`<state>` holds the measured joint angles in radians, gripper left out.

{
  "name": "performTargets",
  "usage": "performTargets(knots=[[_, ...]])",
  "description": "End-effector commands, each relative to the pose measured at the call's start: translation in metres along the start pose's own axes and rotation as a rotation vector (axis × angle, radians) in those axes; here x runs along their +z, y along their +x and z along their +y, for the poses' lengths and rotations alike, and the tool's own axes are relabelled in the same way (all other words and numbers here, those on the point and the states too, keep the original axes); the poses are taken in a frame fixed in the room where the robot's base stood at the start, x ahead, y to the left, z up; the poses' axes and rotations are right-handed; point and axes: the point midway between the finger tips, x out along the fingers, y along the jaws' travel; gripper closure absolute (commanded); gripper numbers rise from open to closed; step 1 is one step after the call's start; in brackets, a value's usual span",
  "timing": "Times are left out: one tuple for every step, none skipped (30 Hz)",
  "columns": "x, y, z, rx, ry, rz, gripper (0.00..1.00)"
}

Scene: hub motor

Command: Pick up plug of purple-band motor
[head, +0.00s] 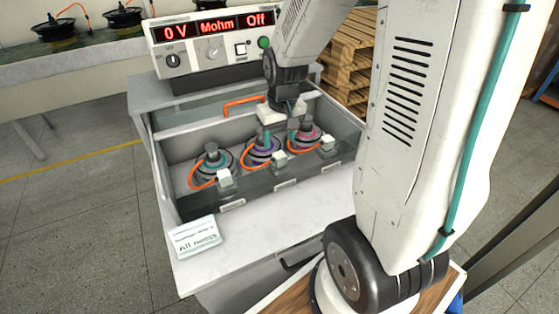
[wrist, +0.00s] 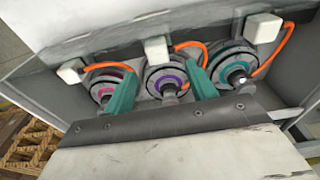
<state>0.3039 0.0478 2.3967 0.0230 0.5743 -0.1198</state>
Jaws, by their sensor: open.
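The purple-band motor (head: 262,152) sits in the middle of three motors in the open test bay. In the wrist view its purple ring (wrist: 168,78) shows between my fingers. An orange cable loops from it to a white block-shaped plug (head: 281,156) at the bay's front side. In the wrist view this plug (wrist: 157,48) lies beyond my fingertips. My gripper (head: 279,143) is open and empty, with its teal fingers over the purple-band motor. The fingers (wrist: 160,68) appear apart from the plug; exact height is unclear.
A teal-band motor (head: 211,168) and a pink-band motor (head: 308,137) flank it, each with its orange cable and white plug. A tester panel (head: 215,40) reading "0 V", "Mohm", "Off" stands behind. An orange handle (head: 244,104) is at the back. The front worktop (head: 250,235) is mostly clear.

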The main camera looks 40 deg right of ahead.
Motion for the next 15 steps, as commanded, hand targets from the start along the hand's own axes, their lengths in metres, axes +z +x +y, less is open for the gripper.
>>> performTargets(knots=[[0.001,0.006,0.000,0.000,-0.002,-0.002,0.44],[0.001,0.010,0.000,0.000,-0.003,-0.004,0.44],[0.001,0.014,0.000,-0.001,-0.003,-0.005,0.44],[0.001,0.018,0.000,0.000,-0.003,-0.005,0.44],[0.002,0.021,0.000,0.000,-0.003,-0.005,0.44],[0.002,0.025,0.000,-0.001,-0.003,-0.006,0.44],[0.002,0.029,0.001,0.000,-0.003,-0.005,0.44],[0.003,0.032,0.001,0.000,-0.003,-0.005,0.44],[0.003,0.038,0.002,-0.001,-0.003,-0.007,0.44],[0.004,0.043,0.003,0.000,-0.003,-0.006,0.44],[0.004,0.048,0.003,-0.001,-0.002,-0.007,0.44],[0.005,0.054,0.004,0.000,-0.002,-0.007,0.44],[0.004,0.058,0.004,-0.001,-0.002,-0.006,0.44],[0.004,0.062,0.004,-0.001,-0.003,-0.006,0.44],[0.004,0.066,0.004,0.000,-0.002,-0.005,0.44]])
